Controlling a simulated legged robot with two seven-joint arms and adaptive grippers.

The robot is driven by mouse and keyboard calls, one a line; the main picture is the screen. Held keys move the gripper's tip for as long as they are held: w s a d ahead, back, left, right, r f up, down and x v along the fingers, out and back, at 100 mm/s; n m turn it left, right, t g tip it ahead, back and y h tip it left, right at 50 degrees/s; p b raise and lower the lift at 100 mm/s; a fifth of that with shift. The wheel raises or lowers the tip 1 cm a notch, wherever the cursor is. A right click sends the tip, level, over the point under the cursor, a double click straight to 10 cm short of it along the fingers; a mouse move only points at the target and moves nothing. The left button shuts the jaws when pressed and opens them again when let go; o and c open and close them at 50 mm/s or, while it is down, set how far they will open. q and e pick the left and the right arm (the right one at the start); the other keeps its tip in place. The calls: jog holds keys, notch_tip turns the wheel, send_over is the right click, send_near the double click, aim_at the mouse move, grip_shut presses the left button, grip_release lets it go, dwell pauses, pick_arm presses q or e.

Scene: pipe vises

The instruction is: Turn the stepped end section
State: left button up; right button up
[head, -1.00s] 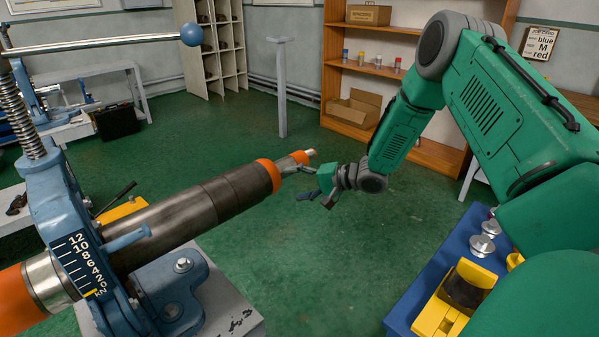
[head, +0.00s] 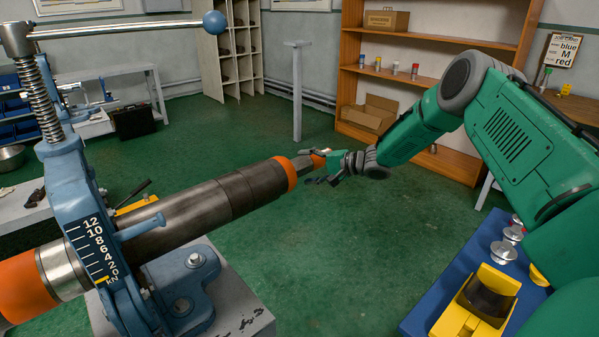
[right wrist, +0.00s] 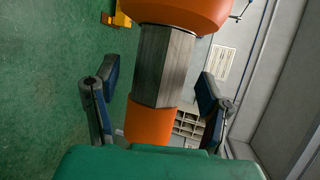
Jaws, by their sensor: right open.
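The dark metal pipe (head: 190,218) runs from the blue vise (head: 88,215) up and right, ending in an orange collar (head: 291,174) and a narrower stepped end section. In the right wrist view the end section shows a grey faceted part (right wrist: 164,66) and an orange tip (right wrist: 150,122). My right gripper (head: 322,170) is at this end. Its blue-padded fingers (right wrist: 160,82) stand open on either side of the faceted part, with a visible gap on both sides in the wrist view. My left gripper is not in view.
The vise has a long handle with a blue ball (head: 214,22) and a load scale (head: 96,249). A blue-topped table (head: 425,315) at lower right carries a yellow block (head: 478,305) and metal knobs (head: 503,253).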

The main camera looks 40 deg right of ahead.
jog(key=shift+x, duration=1.35)
jog(key=c, duration=1.2)
jog(key=shift+o, duration=0.2)
jog(key=shift+f, duration=0.1)
jog(key=shift+b, duration=0.35)
